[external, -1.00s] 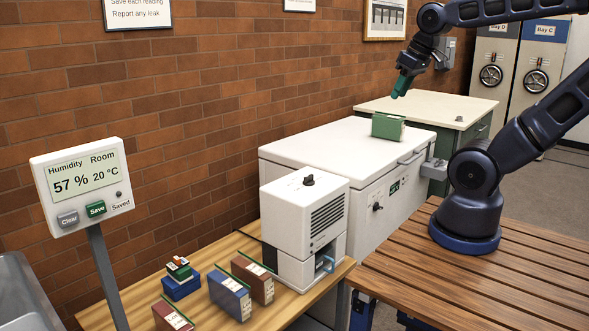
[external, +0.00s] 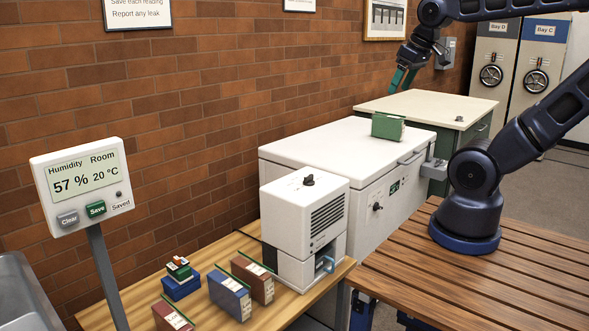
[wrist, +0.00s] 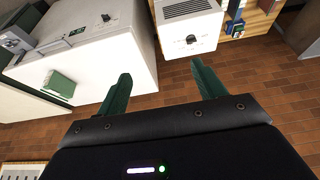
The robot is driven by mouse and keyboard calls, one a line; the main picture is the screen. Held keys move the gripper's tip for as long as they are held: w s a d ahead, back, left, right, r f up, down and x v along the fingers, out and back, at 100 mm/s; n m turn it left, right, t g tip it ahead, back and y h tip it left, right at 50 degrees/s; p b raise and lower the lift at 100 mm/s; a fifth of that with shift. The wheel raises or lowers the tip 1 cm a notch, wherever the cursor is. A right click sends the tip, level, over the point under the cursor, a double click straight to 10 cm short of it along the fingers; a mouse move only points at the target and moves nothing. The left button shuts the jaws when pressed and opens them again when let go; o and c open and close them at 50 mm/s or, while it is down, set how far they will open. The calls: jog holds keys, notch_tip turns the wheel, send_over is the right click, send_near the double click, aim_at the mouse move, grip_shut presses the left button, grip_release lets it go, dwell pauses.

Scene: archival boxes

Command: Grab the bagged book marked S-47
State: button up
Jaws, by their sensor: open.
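I cannot read the mark S-47 on any book. A green book-like block (external: 388,126) stands on the white chest's lid; it also shows in the wrist view (wrist: 59,84). A blue book (external: 230,297), a brown book (external: 253,280) and a dark red book (external: 172,316), with pale labels, are on the wooden bench. My gripper (external: 404,78) is open and empty, in the air above and slightly right of the green block. In the wrist view, my gripper's green fingers (wrist: 160,84) are spread, with the chest and brick wall beyond.
The white chest (external: 345,137) has free lid space around the green block. A white machine (external: 303,208) stands between it and the books. A humidity display (external: 88,186) stands at left. The brick wall (external: 230,110) bounds the back.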

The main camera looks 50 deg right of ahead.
jog(key=w+d+r+m+y, duration=0.2)
jog(key=w+r+m, duration=0.1)
jog(key=w+m, duration=0.3)
jog(key=w+d+r+m+y, duration=0.2)
jog(key=w+d+r+m, duration=0.15)
jog(key=w, duration=0.55)
jog(key=w+d+m+t+y, duration=0.25)
jog(key=w+d+m, duration=0.75)
jog(key=d, duration=0.5)
jog(key=m+t+h, duration=0.5)
jog(key=m+t, duration=0.6)
jog(key=m, duration=0.5)
send_over(404, 127)
jog(key=s, duration=0.5)
notch_tip(404, 127, down, 3)
jog(key=shift+h, duration=0.25)
jog(key=f, duration=3.4)
jog(key=shift+s+d+f, duration=0.3)
jog(key=shift+s+d, duration=0.05)
jog(key=shift+w+a, duration=0.15)
jog(key=shift+w, duration=2.65)
jog(key=shift+w+a+r, duration=0.1)
jog(key=shift+w+a, duration=0.15)
jog(key=shift+w, duration=1.05)
jog(key=shift+w+a, duration=0.2)
jog(key=shift+w, duration=1.05)
jog(key=c, duration=1.5)
jog(key=shift+o, duration=0.2)
